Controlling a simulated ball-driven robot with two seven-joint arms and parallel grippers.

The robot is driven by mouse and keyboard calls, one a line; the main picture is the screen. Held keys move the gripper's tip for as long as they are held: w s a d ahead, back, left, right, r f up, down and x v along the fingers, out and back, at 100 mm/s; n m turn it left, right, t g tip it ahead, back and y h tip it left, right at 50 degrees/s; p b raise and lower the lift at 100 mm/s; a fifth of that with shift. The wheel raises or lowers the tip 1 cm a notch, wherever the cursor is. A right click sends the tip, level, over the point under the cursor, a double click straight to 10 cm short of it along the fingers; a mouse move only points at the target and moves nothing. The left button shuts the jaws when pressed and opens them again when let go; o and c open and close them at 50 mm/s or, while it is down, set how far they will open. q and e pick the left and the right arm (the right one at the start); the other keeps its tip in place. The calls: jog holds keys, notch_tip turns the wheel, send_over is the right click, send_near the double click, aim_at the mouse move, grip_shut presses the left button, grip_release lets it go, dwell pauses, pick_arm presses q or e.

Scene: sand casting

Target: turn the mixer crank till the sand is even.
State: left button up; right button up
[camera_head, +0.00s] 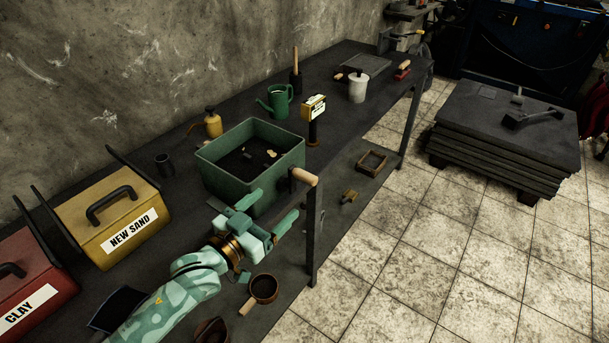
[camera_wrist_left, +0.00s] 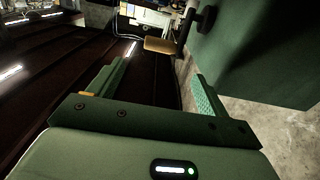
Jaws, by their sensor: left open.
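The mixer (camera_head: 222,178) is an open green box on the dark bench. Dark sand (camera_head: 240,165) lies in it, with a few pale lumps on top, so it looks uneven. The crank's wooden handle (camera_head: 305,177) sticks out at the box's right side. My left gripper (camera_head: 268,211) is open and empty in front of the box, just short of the handle. In the left wrist view the handle (camera_wrist_left: 160,45) lies ahead of the open fingers, between their lines, with the green box wall (camera_wrist_left: 255,55) at the right. My right gripper is not in view.
A wooden-handled ladle or pan (camera_head: 264,288) lies near my left arm. The yellow NEW SAND bin (camera_head: 100,235) and red CLAY bin (camera_head: 20,290) stand at left. A small sign (camera_head: 314,107) on a post and a green watering can (camera_head: 277,100) stand behind the mixer.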

aim_at(302, 180)
pick_arm(q)
jog(key=b+x, duration=0.1)
jog(key=x, duration=0.2)
jog(key=b+x, duration=0.1)
jog(key=x, duration=0.3)
jog(key=b+x, duration=0.2)
jog(key=x, duration=0.2)
jog(key=shift+w+f, duration=0.2)
jog(key=shift+f, duration=0.1)
jog(key=shift+w+d+r, duration=0.2)
jog(key=shift+w+d, duration=0.15)
jog(key=shift+w, duration=0.05)
jog(key=c, duration=1.2)
